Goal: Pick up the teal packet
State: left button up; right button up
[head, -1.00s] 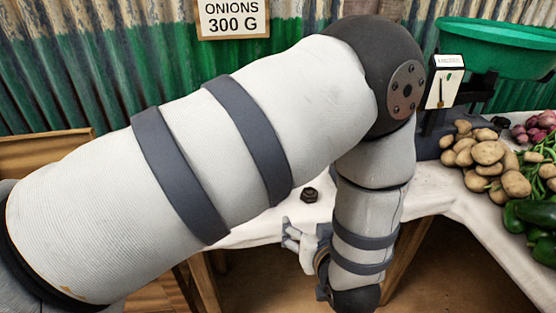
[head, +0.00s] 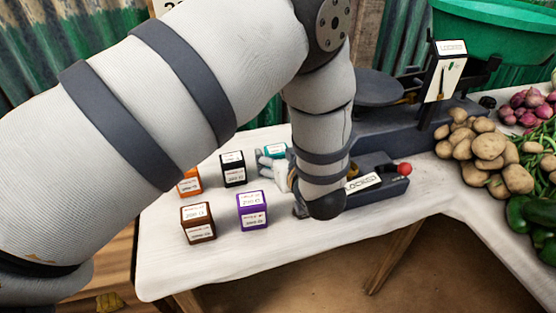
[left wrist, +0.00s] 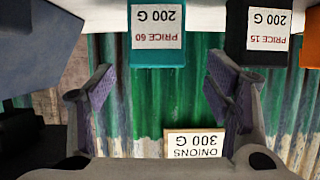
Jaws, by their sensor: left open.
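The teal packet (head: 276,149) stands on the white-covered table in the head view, partly hidden by my left gripper and arm. In the left wrist view, which is upside down, the teal packet (left wrist: 157,52) has a white label reading "PRICE 60 200 G". My left gripper (head: 267,163) is over the table, just in front of the packet. Its two fingers (left wrist: 160,78) are spread wide and empty, with the packet roughly centred beyond the tips and not visibly touched. My right gripper is in neither view.
A black packet (head: 233,168) and an orange packet (head: 188,186) stand left of the teal one. Brown (head: 198,224) and purple (head: 252,212) packets stand nearer the front edge. A dark balance (head: 408,128) stands to the right, beside potatoes (head: 488,148).

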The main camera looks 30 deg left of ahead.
aim_at(278, 150)
pick_arm(q)
jog(key=x, duration=0.4)
jog(key=shift+w+a+f, duration=0.1)
jog(key=shift+w+a, duration=0.05)
jog(key=shift+w, duration=0.2)
jog(key=c, duration=1.4)
